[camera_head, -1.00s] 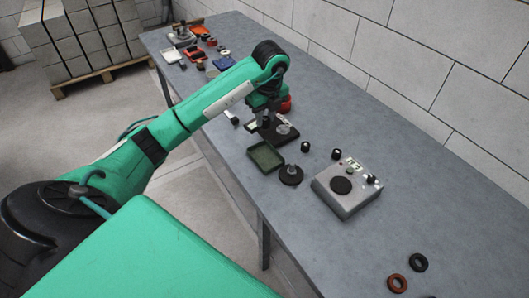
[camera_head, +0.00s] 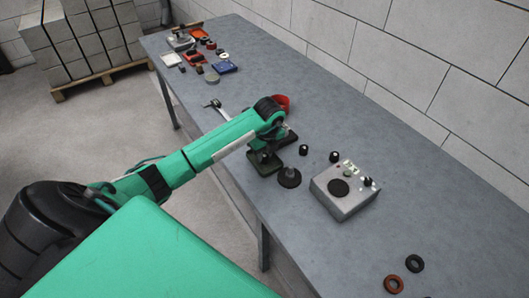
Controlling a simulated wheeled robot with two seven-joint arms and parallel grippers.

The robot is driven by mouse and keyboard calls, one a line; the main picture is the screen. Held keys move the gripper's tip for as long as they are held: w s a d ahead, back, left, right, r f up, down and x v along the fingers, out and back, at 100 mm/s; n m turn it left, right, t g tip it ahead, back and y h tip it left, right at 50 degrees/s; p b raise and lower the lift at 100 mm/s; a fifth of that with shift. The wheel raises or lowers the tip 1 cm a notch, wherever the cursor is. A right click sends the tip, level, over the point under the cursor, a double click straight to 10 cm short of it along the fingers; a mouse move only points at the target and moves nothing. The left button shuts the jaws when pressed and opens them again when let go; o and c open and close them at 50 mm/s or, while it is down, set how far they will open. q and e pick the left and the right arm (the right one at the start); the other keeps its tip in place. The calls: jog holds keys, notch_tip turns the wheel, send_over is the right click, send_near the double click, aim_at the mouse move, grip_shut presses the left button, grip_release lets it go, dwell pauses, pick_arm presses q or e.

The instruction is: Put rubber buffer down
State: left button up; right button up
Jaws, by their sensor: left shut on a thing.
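My left gripper (camera_head: 263,154) points down over the small dark green tray (camera_head: 267,169), near its far side. It is shut on the rubber buffer, which is too small and too covered by the gripper and arm to make out clearly. I cannot tell whether the buffer touches the tray. The tray's near edge shows, and the arm hides part of its inside. My right gripper is not in view.
A black round base with a knob (camera_head: 289,177) stands just right of the tray. Two small black cylinders (camera_head: 304,150) (camera_head: 335,157) and a grey box device (camera_head: 344,190) are farther right. A red part (camera_head: 282,101) sits behind the arm.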

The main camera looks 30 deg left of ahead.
pick_arm(q)
jog(key=shift+f, duration=0.15)
jog(key=o, duration=0.8)
jog(key=shift+o, duration=1.1)
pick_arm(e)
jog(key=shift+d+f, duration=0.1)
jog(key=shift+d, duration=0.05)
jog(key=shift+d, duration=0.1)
